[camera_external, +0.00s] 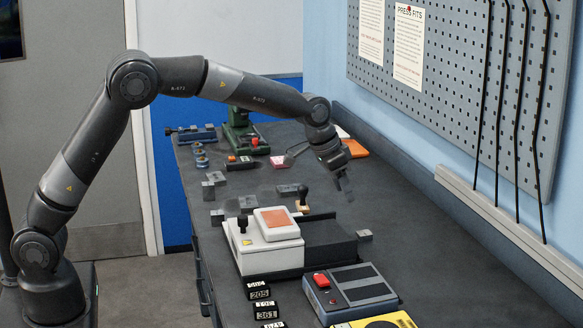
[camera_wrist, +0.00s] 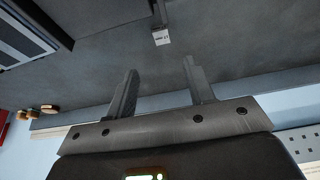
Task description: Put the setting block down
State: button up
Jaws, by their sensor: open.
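My gripper (camera_external: 345,190) is open above the bench, right of the black-knobbed lever. In the wrist view its two fingers (camera_wrist: 160,68) stand apart with nothing between them. A small grey block with a white printed face (camera_wrist: 161,37) lies on the bench beyond the fingertips, apart from them. In the external view a small grey block (camera_external: 365,235) sits by the right end of a dark plate. Other small grey blocks (camera_external: 217,178) lie at the left of the bench. I cannot tell for certain which one is the setting block.
A white machine with an orange top (camera_external: 275,222) stands mid-bench beside the dark plate (camera_external: 330,240). A grey box with a red switch (camera_external: 350,287) and numbered black labels (camera_external: 260,292) are in front. A green press (camera_external: 240,132) stands at the back. The bench's right side (camera_external: 430,235) is clear.

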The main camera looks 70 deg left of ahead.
jog(key=s+d+r, duration=0.1)
jog(key=s+r, duration=0.5)
jog(key=s, duration=0.6)
jog(key=s+d+r, duration=0.1)
jog(key=s+r, duration=0.6)
jog(key=s, duration=0.5)
jog(key=s+d+f, duration=0.1)
jog(key=s+f, duration=0.1)
jog(key=s, duration=0.9)
jog(key=s+d+f+t, duration=0.1)
jog(key=s+f, duration=0.1)
jog(key=s, duration=1)
jog(key=shift+s+f, duration=0.15)
jog(key=shift+f, duration=0.15)
jog(key=shift+o, duration=0.4)
